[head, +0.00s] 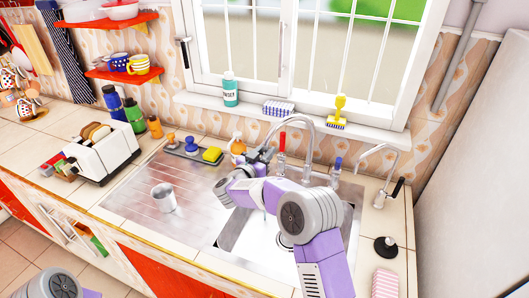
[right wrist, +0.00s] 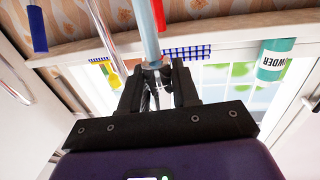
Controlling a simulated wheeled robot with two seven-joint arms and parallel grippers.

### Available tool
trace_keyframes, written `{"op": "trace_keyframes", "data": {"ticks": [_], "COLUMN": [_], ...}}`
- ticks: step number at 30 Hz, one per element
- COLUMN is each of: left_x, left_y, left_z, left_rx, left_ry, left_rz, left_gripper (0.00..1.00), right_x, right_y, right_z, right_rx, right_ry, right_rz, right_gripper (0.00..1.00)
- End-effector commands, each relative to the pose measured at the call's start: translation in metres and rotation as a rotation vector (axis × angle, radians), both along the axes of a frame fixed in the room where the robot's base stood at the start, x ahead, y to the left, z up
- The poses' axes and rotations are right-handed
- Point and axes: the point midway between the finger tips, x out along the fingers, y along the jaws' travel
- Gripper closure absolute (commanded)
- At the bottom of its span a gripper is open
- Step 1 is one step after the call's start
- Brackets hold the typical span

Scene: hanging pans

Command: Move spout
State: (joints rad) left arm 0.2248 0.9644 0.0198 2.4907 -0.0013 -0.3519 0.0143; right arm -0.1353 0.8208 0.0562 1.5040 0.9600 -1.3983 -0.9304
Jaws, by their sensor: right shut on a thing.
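The chrome spout (head: 298,118) arches over the sink basin (head: 235,241) in the head view. My right gripper (head: 264,154) is at the spout's hanging end, on the left side of the arch. In the right wrist view, the right gripper's black fingers (right wrist: 158,78) are closed around a grey metal tube, the spout (right wrist: 147,32). My arm hides part of the basin and the fingertips in the head view. My left gripper is out of view; only a piece of my left arm shows at the bottom left.
A red tap handle (head: 282,142) and a blue one (head: 336,164) stand beside the spout. A metal cup (head: 163,198) is on the drainboard. A toaster (head: 103,153) stands left.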

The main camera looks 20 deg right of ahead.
Motion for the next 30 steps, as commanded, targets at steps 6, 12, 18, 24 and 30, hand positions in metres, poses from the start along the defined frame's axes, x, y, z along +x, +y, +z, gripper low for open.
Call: {"op": "trace_keyframes", "data": {"ticks": [6,12,18,24,30], "left_x": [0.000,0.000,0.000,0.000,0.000], "left_y": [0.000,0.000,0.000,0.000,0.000], "left_z": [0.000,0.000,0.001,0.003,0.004], "left_rx": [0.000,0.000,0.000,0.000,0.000], "left_ry": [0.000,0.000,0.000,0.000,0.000], "left_rz": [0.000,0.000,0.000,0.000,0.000], "left_gripper": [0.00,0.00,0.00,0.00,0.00], "right_x": [0.000,0.000,-0.004,-0.025,-0.043], "right_y": [0.001,0.000,0.006,0.032,0.053], "right_z": [0.002,0.001,0.001,0.002,0.002], "right_rx": [-0.002,-0.001,-0.001,-0.001,-0.001], "right_ry": [-0.003,-0.002,-0.001,-0.001,-0.001], "right_rz": [0.003,0.002,0.003,0.006,0.005], "right_gripper": [0.56,0.52,0.52,0.52,0.52]}}
